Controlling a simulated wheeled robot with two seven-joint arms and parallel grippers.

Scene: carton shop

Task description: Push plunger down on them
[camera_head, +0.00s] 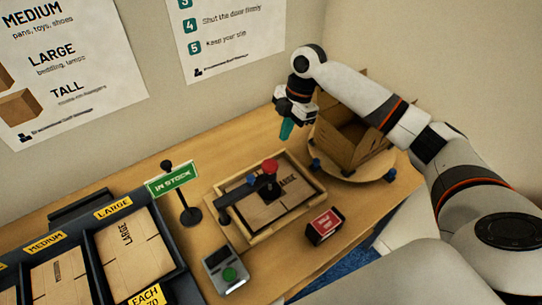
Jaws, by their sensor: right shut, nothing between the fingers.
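The plunger (268,185), a black arm with a red knob on top, stands over a wooden tray (318,184). Flat brown cartons (286,203) lie in the tray under it, the top one marked LARGE. My right gripper (286,131) is up behind the tray, to the right of the red knob and apart from it. Its teal fingers point down and are shut with nothing between them. My left gripper is out of view.
An open carton (345,141) stands on a round wooden turntable (375,172) at the right. A dark carton rack (165,250) is at left.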

